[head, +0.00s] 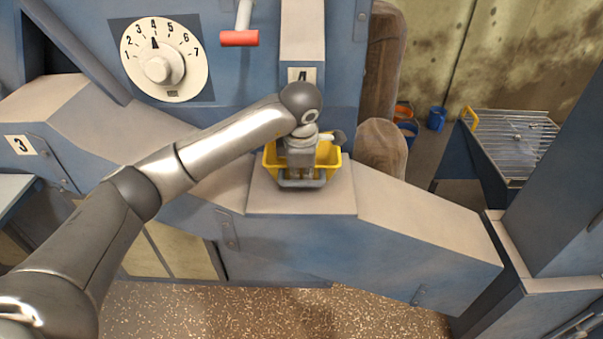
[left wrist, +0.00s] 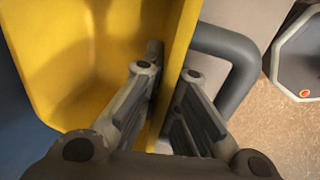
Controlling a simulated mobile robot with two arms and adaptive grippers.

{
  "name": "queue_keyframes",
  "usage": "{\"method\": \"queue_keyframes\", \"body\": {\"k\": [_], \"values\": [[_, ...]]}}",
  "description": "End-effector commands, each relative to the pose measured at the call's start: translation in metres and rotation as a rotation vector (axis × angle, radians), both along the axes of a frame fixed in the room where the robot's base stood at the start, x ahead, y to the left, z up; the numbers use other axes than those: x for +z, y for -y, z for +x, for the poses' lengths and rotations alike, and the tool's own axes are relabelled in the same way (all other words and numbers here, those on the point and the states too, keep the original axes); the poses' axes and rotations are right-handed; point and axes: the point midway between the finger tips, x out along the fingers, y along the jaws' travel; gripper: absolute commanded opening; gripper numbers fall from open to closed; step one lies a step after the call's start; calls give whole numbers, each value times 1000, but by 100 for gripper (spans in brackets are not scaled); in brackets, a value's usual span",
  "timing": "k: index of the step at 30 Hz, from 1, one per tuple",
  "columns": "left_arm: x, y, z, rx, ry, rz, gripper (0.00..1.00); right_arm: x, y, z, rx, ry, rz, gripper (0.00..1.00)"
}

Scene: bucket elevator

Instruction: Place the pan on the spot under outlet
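The yellow pan (head: 331,157) with a grey handle (head: 302,183) sits on the flat top of the blue-grey casing, below the chute marked 4 (head: 302,75). My left gripper (head: 301,170) reaches down at the pan's near side and hides part of it. In the left wrist view, the yellow wall of the pan (left wrist: 75,60) runs between the fingers (left wrist: 168,75). One finger is inside the pan, the other outside next to the grey handle (left wrist: 235,60). I cannot tell whether the fingers press on the wall. My right gripper is not in view.
A numbered dial (head: 165,60) and a red-handled lever (head: 239,38) are on the blue panel behind. A sloping casing marked 3 (head: 20,145) lies at the left. Blue and orange buckets (head: 405,125) and a wire-topped table (head: 510,140) stand at the back right.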

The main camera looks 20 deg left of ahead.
Motion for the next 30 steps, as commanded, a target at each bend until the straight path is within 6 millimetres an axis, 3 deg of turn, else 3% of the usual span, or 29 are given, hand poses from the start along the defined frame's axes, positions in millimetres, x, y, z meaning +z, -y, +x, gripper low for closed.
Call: {"method": "queue_keyframes", "body": {"k": [3,9,20,23,30], "values": [[-3,0,0,0,1,0,0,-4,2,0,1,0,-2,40],[-2,0,0,0,0,0,27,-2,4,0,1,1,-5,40],[2,0,0,0,0,-1,27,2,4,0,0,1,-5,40],[13,2,-2,-1,4,-2,27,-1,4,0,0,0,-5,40],[62,5,-16,-1,7,-1,27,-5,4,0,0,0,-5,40]]}}
